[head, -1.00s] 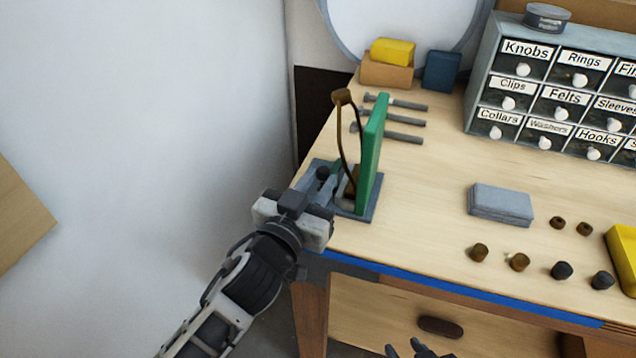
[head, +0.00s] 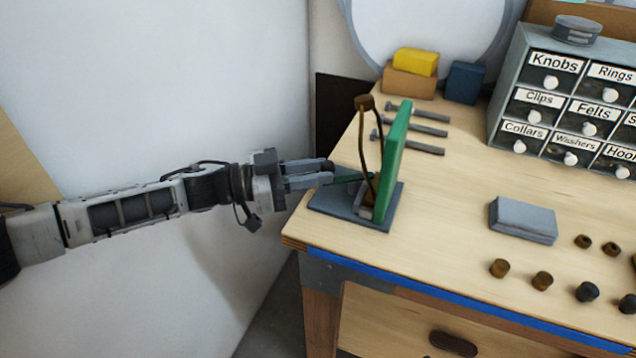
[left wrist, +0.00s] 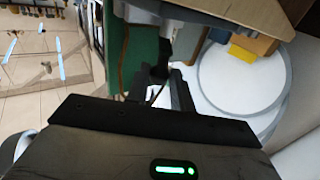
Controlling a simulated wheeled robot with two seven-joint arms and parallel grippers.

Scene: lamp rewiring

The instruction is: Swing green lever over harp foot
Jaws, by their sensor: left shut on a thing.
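A grey base plate (head: 325,203) lies at the table's left front corner. An upright green panel (head: 394,160) stands on it, with a thin brown harp loop (head: 362,140) on its left side. The thin green lever (head: 351,178) points left from the harp's foot. My left gripper (head: 328,172) reaches in from the left and is shut on the lever's outer end. In the left wrist view the green panel (left wrist: 148,62) and the harp (left wrist: 123,55) show beyond my dark fingers, which hide the lever. The harp's foot is partly hidden. My right gripper is out of view.
Several grey bolts (head: 415,130) lie behind the panel. A yellow block on a tan box (head: 408,84) and a blue box (head: 465,82) stand at the back. A grey block (head: 523,219) and small knobs (head: 541,281) lie to the right. Labelled drawers (head: 575,100) stand at the back right.

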